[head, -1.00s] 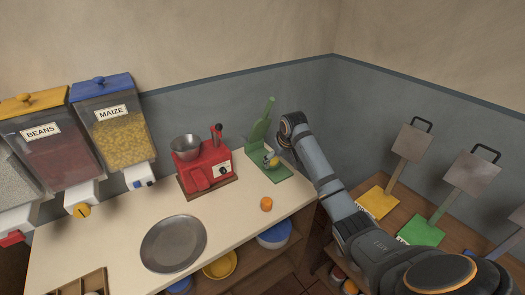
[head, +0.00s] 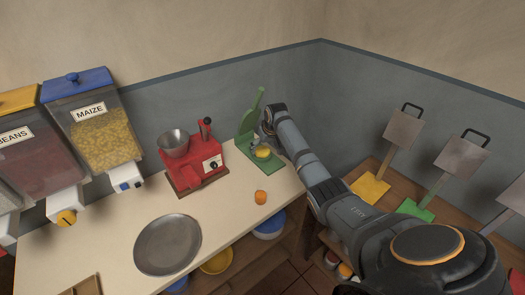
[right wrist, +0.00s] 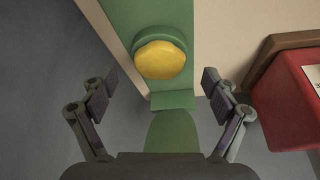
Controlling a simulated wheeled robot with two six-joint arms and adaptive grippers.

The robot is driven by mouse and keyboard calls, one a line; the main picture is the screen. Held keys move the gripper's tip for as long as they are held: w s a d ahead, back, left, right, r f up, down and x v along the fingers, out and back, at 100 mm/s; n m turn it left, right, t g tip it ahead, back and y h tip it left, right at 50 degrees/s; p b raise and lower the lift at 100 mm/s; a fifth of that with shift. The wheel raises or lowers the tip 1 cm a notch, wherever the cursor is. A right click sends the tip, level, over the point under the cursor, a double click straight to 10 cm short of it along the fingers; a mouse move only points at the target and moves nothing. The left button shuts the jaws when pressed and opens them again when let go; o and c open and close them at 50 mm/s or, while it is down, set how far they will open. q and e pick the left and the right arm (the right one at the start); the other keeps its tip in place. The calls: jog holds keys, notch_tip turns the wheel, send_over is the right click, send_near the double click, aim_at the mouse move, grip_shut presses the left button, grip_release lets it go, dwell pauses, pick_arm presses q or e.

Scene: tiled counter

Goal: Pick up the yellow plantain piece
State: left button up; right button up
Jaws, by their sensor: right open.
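The yellow plantain piece (right wrist: 160,60) sits in a round green cup on the green press (right wrist: 172,135) in the right wrist view. In the head view the piece (head: 263,152) shows as a small yellow disc on the press (head: 247,128), at the back right of the counter. My right gripper (right wrist: 157,90) is open and empty, its fingers spread to either side and apart from the piece. In the head view my right arm reaches to the press, and I cannot make out its fingertips. My left gripper is not in view.
A red grinder (head: 195,165) with a metal bowl stands left of the press. An orange piece (head: 260,197) lies on the counter in front, with a grey plate (head: 168,244) to its left. Paddles with coloured bases stand on the right table (head: 385,160).

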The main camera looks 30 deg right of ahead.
jog(key=x, duration=0.2)
jog(key=shift+w+f, duration=0.2)
jog(key=shift+f, duration=0.2)
jog(key=shift+c, duration=0.9)
jog(key=c, duration=0.7)
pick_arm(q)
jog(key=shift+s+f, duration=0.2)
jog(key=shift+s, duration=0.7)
pick_arm(e)
jog(key=shift+d, duration=0.1)
jog(key=c, duration=0.5)
jog(key=shift+o, duration=0.2)
jog(key=shift+r+b, duration=0.3)
jog(key=shift+r, duration=0.3)
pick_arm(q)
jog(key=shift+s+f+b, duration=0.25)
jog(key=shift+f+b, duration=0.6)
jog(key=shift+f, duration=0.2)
pick_arm(e)
jog(key=s+a+r, duration=0.3)
jog(key=s+r, duration=0.9)
jog(key=s, duration=0.1)
jog(key=shift+s+a, duration=0.2)
jog(key=shift+s, duration=0.15)
